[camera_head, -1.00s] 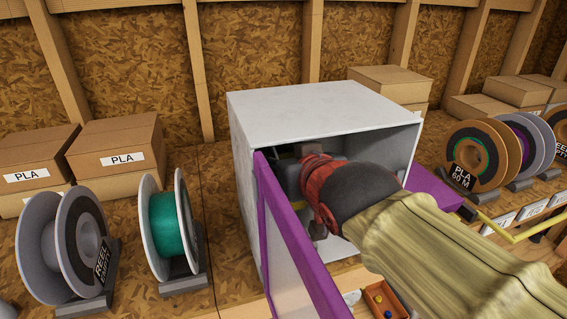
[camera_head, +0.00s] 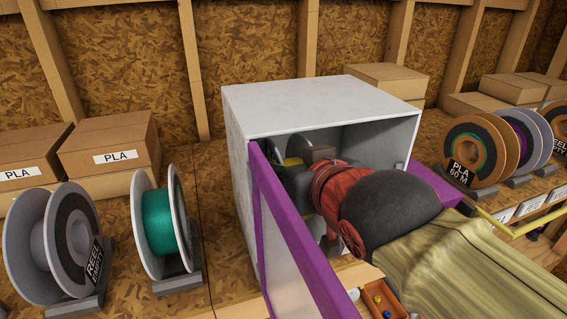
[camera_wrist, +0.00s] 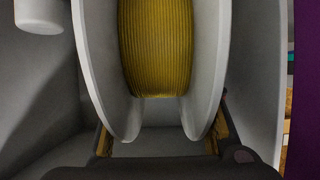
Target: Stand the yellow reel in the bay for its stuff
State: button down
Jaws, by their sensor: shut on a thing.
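The yellow reel (camera_wrist: 155,50) fills the middle of the wrist view: yellow filament wound between two pale grey flanges. My gripper (camera_wrist: 162,140) is shut on it, with a finger beside each flange's lower edge. In the head view my gripper (camera_head: 297,170) is inside the open-fronted white enclosure (camera_head: 300,105). A small yellow patch shows beside it there, and I cannot tell whether it is reel or finger pad. Most of the reel is hidden in that view. The bay for its stuff cannot be singled out; reels stand in dark cradles on the bench.
The purple-framed door (camera_head: 290,235) stands open left of my arm. A teal reel (camera_head: 158,222) and a grey reel (camera_head: 55,240) stand left of the enclosure. A PLA 60 M reel (camera_head: 470,155) stands right, with others. A small orange parts tray (camera_head: 378,298) lies below the arm.

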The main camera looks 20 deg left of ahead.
jog(key=s+d+b, duration=0.7)
jog(key=s+d, duration=0.3)
jog(key=s, duration=0.2)
dwell(0.8)
jog(key=shift+w, duration=0.1)
dwell(1.2)
